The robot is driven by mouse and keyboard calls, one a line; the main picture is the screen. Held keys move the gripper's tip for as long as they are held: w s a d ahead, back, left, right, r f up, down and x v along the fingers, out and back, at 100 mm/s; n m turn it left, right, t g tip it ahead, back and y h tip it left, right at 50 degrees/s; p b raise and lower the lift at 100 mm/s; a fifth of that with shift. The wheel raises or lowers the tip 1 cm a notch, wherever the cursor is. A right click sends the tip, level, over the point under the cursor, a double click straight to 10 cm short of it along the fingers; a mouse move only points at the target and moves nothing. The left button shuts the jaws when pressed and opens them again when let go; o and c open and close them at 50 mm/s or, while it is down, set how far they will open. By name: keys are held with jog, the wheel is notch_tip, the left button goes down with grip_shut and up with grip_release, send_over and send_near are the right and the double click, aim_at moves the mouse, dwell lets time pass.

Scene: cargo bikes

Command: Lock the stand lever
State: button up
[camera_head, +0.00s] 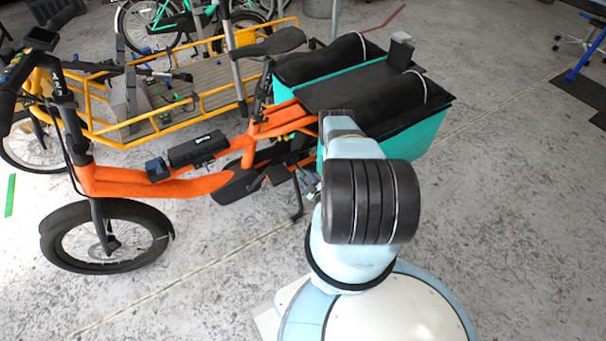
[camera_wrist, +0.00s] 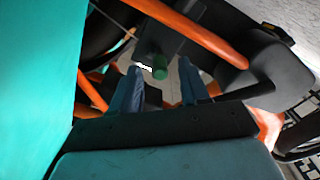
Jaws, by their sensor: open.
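The orange cargo bike (camera_head: 215,182) stands upright left of my arm, its black stand leg (camera_head: 297,197) reaching the floor under the frame. In the wrist view, my gripper (camera_wrist: 159,72) is open, with its two blue-grey fingers apart and pointing at the bike's underside. A short green cylindrical end (camera_wrist: 160,66) on a dark part shows between the fingertips. It may be the stand lever, but I cannot tell for sure. I see no contact between it and the fingers. In the head view my arm hides most of the gripper.
Orange frame tubes (camera_wrist: 205,32) cross above the fingers. A turquoise pannier (camera_wrist: 38,75) stands close on the left in the wrist view. The turquoise cargo bags (camera_head: 430,137) sit at the bike's rear. A yellow cargo bike (camera_head: 93,130) stands behind. The foreground floor is clear.

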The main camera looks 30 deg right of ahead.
aim_at(303, 173)
jog(key=shift+w, duration=1.9)
jog(key=shift+a, duration=0.1)
grip_shut()
